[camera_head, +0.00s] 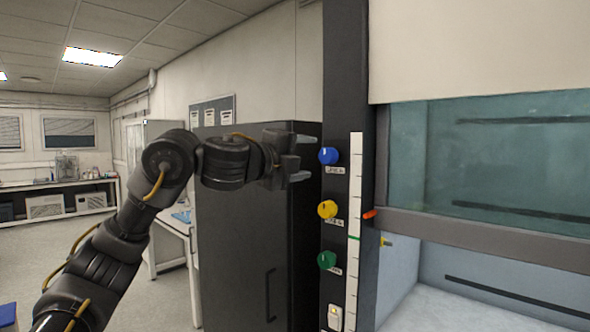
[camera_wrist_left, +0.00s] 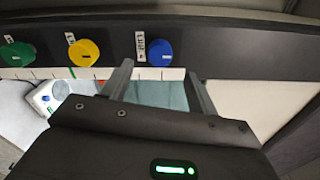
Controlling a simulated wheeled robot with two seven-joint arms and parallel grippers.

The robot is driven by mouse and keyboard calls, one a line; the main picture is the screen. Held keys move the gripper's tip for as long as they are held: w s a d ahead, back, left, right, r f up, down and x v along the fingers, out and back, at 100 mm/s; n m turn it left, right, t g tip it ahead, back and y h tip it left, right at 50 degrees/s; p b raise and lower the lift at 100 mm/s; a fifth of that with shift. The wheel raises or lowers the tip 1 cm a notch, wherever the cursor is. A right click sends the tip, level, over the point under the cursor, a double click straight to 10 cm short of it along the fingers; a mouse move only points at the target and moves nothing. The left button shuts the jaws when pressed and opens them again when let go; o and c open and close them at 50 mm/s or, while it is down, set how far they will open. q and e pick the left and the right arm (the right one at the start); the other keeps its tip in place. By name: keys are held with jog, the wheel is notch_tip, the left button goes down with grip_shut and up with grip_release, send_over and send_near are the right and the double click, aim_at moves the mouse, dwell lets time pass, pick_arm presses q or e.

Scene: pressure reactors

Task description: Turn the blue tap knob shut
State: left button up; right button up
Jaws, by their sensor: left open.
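The blue tap knob (camera_head: 329,156) is the top one of three knobs on the dark post of the fume hood. My left gripper (camera_head: 306,157) is open and empty, just left of the blue knob, with its fingers pointing at the post. In the left wrist view the blue knob (camera_wrist_left: 159,52) lies ahead, between the lines of the two open fingers (camera_wrist_left: 160,85). A gap seems to remain between fingertips and knob; contact cannot be told. My right gripper is not in view.
A yellow knob (camera_head: 327,209) and a green knob (camera_head: 327,260) sit below the blue one, with a white switch (camera_head: 334,318) under them. An orange lever (camera_head: 370,214) sticks out beside the hood sash (camera_head: 480,236). A dark cabinet (camera_head: 240,250) stands behind my left arm.

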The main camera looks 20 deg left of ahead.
pick_arm(q)
jog(key=shift+b+v, duration=0.4)
jog(key=shift+v, duration=1.15)
